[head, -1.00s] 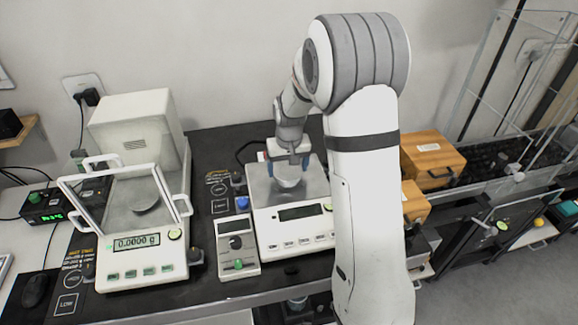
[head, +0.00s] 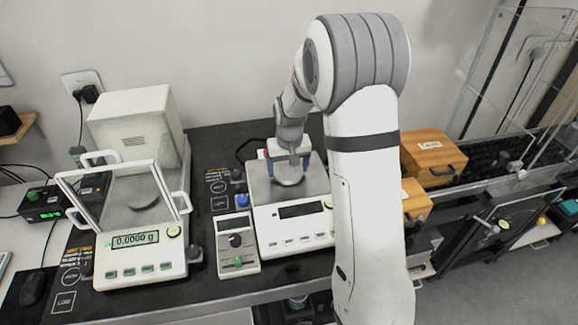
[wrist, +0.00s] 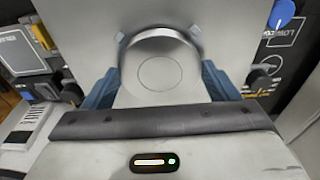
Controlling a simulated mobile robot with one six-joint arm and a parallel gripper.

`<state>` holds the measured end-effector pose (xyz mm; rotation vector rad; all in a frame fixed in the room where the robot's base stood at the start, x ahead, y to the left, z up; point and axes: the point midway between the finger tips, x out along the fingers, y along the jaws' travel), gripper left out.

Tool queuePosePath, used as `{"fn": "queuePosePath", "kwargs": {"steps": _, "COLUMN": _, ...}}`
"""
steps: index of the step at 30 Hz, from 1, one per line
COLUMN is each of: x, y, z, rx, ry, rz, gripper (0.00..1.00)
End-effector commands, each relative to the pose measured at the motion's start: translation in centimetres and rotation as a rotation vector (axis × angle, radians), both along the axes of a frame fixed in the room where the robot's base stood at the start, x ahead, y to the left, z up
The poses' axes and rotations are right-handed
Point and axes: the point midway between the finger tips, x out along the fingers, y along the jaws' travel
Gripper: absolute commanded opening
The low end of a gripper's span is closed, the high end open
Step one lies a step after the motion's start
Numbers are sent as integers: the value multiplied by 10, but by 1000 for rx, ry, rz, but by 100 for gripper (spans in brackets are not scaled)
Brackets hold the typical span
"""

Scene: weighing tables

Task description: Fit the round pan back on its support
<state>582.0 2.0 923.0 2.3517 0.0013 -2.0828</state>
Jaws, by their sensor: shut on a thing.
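The round pan (wrist: 160,72) is a silvery disc with a raised rim and a fine inner circle. It fills the middle of the wrist view. My gripper (wrist: 158,42) has a blue finger on either side and is shut on the pan. In the head view my gripper (head: 289,163) points down over the steel plate of the right balance (head: 262,187), with the pan (head: 288,178) at its fingertips. I cannot tell whether the pan touches the plate. The pan's underside and any support beneath it are hidden.
A left balance (head: 150,265) with an open draught shield (head: 122,168) holds a dark round part (head: 143,202). Wooden boxes (head: 432,158) stand right of my arm. A wall rises behind.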

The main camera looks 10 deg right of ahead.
Motion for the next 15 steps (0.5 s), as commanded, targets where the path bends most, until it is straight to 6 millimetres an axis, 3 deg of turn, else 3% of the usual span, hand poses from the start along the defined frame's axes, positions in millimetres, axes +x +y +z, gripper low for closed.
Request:
{"fn": "queuePosePath", "kwargs": {"steps": 4, "x": 0, "y": 0, "z": 1, "rx": 0, "ry": 0, "rz": 0, "gripper": 56}}
{"fn": "queuePosePath", "kwargs": {"steps": 5, "x": 0, "y": 0, "z": 1, "rx": 0, "ry": 0, "rz": 0, "gripper": 82}}
{"fn": "queuePosePath", "kwargs": {"steps": 12, "x": 0, "y": -1, "z": 1, "rx": 0, "ry": 0, "rz": -1, "gripper": 100}}
{"fn": "queuePosePath", "kwargs": {"steps": 15, "x": 0, "y": -1, "z": 1, "rx": 0, "ry": 0, "rz": -1, "gripper": 100}}
